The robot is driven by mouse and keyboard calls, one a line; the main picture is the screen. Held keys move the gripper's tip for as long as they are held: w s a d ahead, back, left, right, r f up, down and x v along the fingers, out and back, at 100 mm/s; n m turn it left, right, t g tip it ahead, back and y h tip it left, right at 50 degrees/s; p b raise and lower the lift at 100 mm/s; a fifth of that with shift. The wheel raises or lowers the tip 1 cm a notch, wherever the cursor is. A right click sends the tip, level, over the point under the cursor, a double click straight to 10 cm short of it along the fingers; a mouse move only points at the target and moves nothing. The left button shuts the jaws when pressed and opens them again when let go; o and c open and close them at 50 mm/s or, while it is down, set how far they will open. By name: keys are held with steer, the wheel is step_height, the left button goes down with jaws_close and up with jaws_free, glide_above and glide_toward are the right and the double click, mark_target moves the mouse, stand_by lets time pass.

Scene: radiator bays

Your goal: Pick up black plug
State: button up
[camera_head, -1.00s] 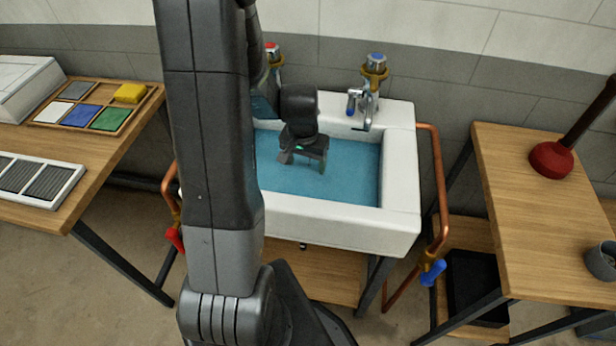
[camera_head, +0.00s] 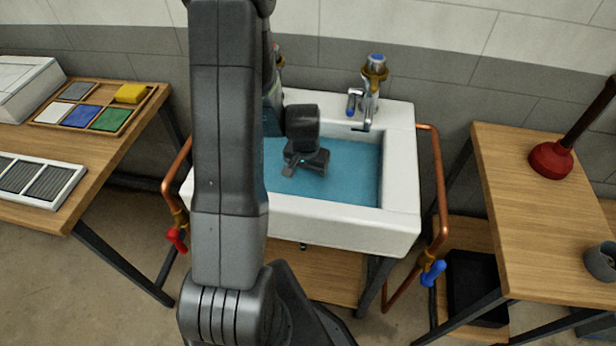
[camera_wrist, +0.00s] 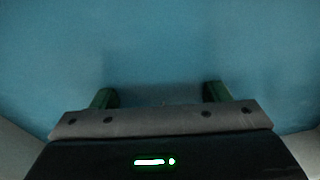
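My gripper (camera_head: 306,170) is down over the blue water (camera_head: 352,175) in the white sink (camera_head: 330,222). In the wrist view my gripper's two fingers (camera_wrist: 160,92) are spread wide apart, with only blue water between and beyond them. The fingertips look dim and greenish, as if at or under the water. I cannot make out a black plug in either view; the water and my gripper may hide it.
A tap with a blue top (camera_head: 372,85) stands at the sink's back right. Copper pipes (camera_head: 440,190) run down beside the sink. A table at the right holds a red plunger (camera_head: 551,160) and a grey cup (camera_head: 602,261). A left table holds a tray of coloured sponges (camera_head: 100,106).

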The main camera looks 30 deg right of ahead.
steer(key=c, duration=0.9)
steer(key=shift+c, duration=0.2)
steer(key=shift+r, duration=0.1)
